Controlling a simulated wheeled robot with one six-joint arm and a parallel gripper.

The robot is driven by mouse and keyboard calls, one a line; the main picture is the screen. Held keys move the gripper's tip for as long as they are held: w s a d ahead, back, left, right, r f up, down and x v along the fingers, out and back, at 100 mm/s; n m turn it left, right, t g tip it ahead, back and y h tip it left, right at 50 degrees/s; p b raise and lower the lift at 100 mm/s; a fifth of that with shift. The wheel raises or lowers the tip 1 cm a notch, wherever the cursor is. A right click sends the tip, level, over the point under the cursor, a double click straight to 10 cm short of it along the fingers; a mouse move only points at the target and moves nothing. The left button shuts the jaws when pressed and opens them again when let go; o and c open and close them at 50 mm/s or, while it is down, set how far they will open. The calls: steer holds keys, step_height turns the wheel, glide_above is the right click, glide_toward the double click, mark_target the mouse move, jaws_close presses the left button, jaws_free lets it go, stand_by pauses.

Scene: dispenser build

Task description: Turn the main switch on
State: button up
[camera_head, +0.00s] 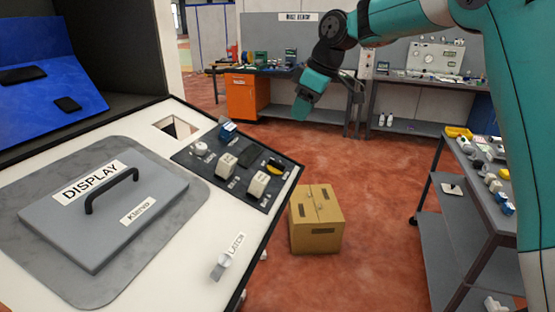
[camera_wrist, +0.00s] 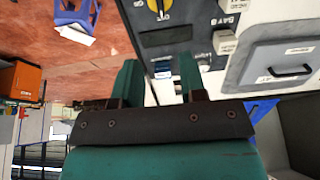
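The dispenser's dark switch panel (camera_head: 238,165) is at the upper right of its sloped white top. A yellow rotary knob (camera_head: 275,167) sits near the panel's right edge; I cannot read its label there. In the wrist view the yellow knob (camera_wrist: 157,6) is cut by the top edge, with a label reading like "OFF" beside it. A blue switch (camera_head: 228,130) is at the panel's far corner; it shows between my fingers in the wrist view (camera_wrist: 163,69). My gripper (camera_head: 305,104) is open and empty, beyond the panel and apart from it.
The grey DISPLAY lid (camera_head: 105,205) with a black handle is left of the panel. A square opening (camera_head: 176,128) and a metal knob (camera_head: 221,266) are on the white top. A cardboard box (camera_head: 315,219) stands on the floor. A grey cart (camera_head: 460,216) is at right; workbenches are behind.

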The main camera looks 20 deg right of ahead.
mark_target(277, 161)
steer(key=p+x, duration=0.4)
steer(key=x, duration=1.2)
steer(key=shift+s+d, duration=0.15)
jaws_close()
